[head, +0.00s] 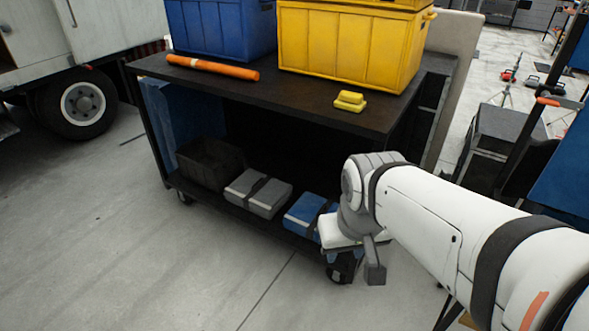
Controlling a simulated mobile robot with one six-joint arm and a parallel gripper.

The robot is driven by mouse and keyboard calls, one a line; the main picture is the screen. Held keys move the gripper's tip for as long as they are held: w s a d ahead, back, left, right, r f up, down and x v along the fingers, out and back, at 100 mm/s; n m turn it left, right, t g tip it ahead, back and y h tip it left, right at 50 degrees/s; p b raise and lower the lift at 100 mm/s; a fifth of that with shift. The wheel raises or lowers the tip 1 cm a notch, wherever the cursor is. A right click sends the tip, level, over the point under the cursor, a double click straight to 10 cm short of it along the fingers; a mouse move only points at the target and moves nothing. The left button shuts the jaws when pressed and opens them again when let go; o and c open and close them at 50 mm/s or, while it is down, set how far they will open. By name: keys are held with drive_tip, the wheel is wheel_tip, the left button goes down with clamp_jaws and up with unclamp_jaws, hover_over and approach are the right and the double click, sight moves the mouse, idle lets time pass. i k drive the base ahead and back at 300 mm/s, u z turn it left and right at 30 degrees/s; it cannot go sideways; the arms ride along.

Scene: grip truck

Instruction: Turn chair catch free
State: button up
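No chair and no catch that I can make out show in the head view. My white arm reaches in from the lower right and ends in a grey wrist in front of the cart's right side. My gripper (374,268) points down there, mostly hidden behind the wrist; one grey finger-like part shows. I cannot tell whether it is open or shut, or whether it holds anything.
A dark cart (300,108) carries a blue crate (220,28), a yellow crate (350,45), an orange roll (212,68) and a small yellow object (350,100).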

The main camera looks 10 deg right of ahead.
sight(546, 98)
drive_tip(key=z, duration=1.6)
drive_tip(key=k, duration=1.05)
drive_tip(key=u, duration=0.55)
drive_tip(key=i, duration=1.55)
drive_tip(key=z, duration=0.9)
